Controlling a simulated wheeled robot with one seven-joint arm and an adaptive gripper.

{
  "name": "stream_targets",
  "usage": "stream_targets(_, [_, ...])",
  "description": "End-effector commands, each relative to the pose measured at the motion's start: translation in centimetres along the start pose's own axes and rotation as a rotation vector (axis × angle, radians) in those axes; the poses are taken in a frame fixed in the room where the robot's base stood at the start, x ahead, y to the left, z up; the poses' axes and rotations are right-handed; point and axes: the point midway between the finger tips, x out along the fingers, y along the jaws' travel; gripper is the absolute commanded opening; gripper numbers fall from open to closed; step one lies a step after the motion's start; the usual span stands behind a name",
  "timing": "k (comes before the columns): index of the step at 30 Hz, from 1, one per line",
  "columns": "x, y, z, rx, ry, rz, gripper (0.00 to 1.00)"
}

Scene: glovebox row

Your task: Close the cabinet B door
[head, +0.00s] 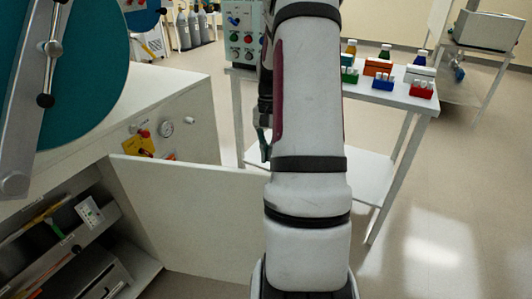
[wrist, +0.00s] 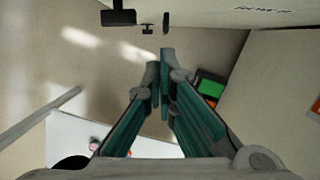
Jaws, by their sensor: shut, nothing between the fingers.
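A pale cabinet door (head: 190,215) stands swung open from the white cabinet at the left in the head view. I cannot read which cabinet letter it bears. In the head view my arm covers the door's right end, and a small part of my gripper (head: 264,142) shows at the arm's left edge, near the door's upper right end. In the wrist view my gripper (wrist: 158,72) is shut and empty, its teal fingers together. A pale panel with small upside-down lettering (wrist: 262,10) crosses the top of that view; I cannot tell whether it is the door.
The open cabinet interior (head: 75,235) holds shelves with items. A gauge (head: 166,129) and red and yellow controls (head: 147,143) sit on the cabinet's face. A white table (head: 400,100) with bottles and racks stands behind my arm. Floor at the right (head: 440,215) is clear.

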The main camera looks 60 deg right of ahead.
Motion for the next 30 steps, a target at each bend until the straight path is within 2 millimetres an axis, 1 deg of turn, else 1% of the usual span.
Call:
stream_targets(1, [1.4,0.0,0.1,0.000,-0.005,0.000,0.00])
stream_targets(10, [7.1,0.0,0.1,0.000,-0.004,0.000,0.00])
stream_targets(12, [7.1,-0.1,1.2,-0.001,0.000,-0.001,0.00])
stream_targets(15, [7.3,0.0,2.5,-0.001,0.000,0.000,0.00])
stream_targets(18, [7.5,0.0,3.4,-0.002,0.000,0.000,0.00])
stream_targets(22, [7.6,0.0,3.9,-0.001,0.000,0.000,0.00])
stream_targets(30, [7.6,0.0,4.0,-0.001,0.000,0.000,0.00])
